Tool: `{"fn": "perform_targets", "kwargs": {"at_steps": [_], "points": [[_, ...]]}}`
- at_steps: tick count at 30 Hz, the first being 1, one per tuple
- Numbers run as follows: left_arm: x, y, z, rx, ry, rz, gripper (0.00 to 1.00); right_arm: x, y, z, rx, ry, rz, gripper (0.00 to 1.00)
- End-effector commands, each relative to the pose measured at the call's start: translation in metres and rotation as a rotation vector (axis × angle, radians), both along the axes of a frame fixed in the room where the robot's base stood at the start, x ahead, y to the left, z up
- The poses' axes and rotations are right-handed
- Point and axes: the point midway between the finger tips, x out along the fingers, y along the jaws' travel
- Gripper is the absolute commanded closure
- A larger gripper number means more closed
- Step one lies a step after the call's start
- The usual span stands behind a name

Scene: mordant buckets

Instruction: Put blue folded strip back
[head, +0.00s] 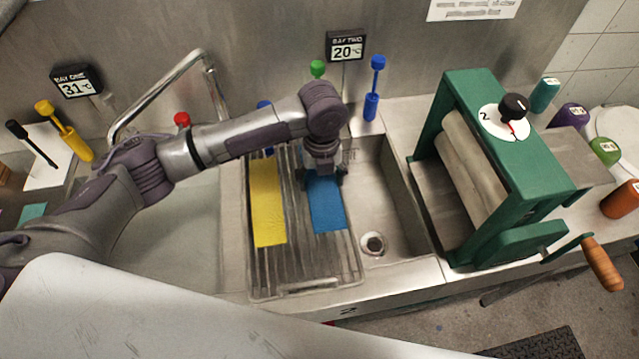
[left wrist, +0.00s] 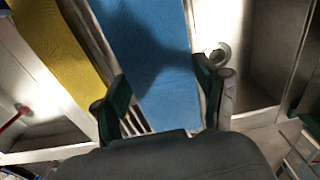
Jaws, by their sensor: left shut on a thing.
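The blue strip (head: 328,208) lies on the ribbed metal drain rack (head: 306,277), to the right of a yellow strip (head: 267,205). My left gripper (head: 321,177) is at the far end of the blue strip and is shut on it, reaching down from above. In the left wrist view the blue strip (left wrist: 150,50) runs between the two green-padded fingers, with the yellow strip (left wrist: 55,40) to the left. Whether the blue strip is folded is hard to tell. My right gripper is not in view.
The rack spans a sink with a drain (head: 372,243). A green roller press (head: 500,160) with a wooden-handled crank stands to the right. A curved tap (head: 160,95), yellow brush (head: 65,130) and blue dropper (head: 373,90) stand around the sinks. Several coloured bottles stand far right.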

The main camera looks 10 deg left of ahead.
Motion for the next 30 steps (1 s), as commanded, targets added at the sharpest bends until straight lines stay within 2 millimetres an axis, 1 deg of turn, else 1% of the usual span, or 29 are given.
{"fn": "perform_targets", "kwargs": {"at_steps": [4,9,12,23,24,28,30], "points": [[0.003,0.005,-0.008,0.001,0.001,0.001,0.65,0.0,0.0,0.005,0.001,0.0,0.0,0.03],[0.002,0.004,-0.032,0.001,0.001,0.001,0.65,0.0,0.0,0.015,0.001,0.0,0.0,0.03],[0.002,0.004,-0.041,0.0,0.0,-0.001,0.65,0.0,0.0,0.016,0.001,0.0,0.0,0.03],[0.003,0.004,-0.046,0.0,-0.001,0.0,0.65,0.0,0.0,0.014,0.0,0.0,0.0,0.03],[0.002,0.004,-0.046,0.0,-0.001,0.0,0.24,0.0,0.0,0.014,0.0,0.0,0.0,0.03],[0.003,0.004,-0.046,0.0,-0.001,0.0,0.03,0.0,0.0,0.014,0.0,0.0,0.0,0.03],[0.003,0.004,-0.046,0.0,-0.001,0.0,0.03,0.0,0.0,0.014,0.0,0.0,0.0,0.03]]}}
